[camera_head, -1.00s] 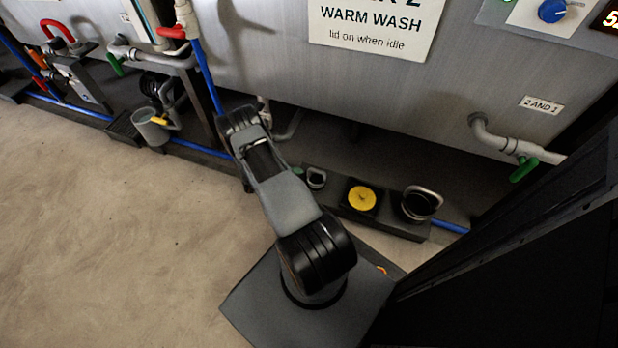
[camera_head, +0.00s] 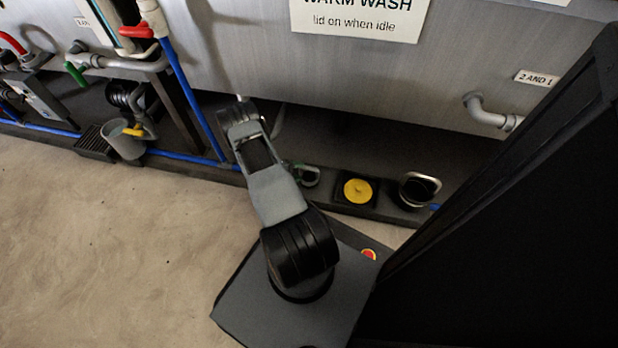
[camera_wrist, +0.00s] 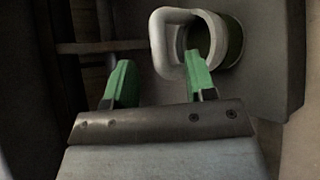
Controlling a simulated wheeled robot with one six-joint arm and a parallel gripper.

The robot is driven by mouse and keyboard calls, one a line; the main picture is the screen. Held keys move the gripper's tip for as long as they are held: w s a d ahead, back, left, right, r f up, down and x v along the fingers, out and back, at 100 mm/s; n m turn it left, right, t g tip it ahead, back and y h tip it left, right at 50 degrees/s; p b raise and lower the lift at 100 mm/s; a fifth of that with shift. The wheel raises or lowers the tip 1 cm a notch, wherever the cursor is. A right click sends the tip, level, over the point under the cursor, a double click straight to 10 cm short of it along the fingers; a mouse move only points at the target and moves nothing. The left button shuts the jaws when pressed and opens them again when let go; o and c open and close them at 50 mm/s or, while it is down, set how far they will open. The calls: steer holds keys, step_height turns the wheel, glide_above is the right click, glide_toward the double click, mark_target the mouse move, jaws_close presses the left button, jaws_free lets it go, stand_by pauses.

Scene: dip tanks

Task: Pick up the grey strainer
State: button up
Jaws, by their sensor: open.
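In the head view my arm mostly hides the gripper.
On the dark ledge (camera_head: 385,213), right of the strainer, are a yellow disc (camera_head: 357,191) and a black pot with a grey handle (camera_head: 418,188). The tank wall (camera_head: 240,60) rises behind. A large black panel (camera_head: 500,230) stands close at right. Open floor (camera_head: 100,250) lies left.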

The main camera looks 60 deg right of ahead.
mark_target(307, 169)
steer(key=b+x, duration=0.2)
steer(key=x, duration=0.2)
steer(key=shift+w+d+f, duration=0.1)
steer(key=shift+f, duration=0.05)
steer(key=shift+s+d+b, duration=0.25)
steer(key=shift+d+b, duration=0.1)
steer(key=shift+d, duration=0.05)
steer(key=shift+c, duration=0.2)
jaws_close()
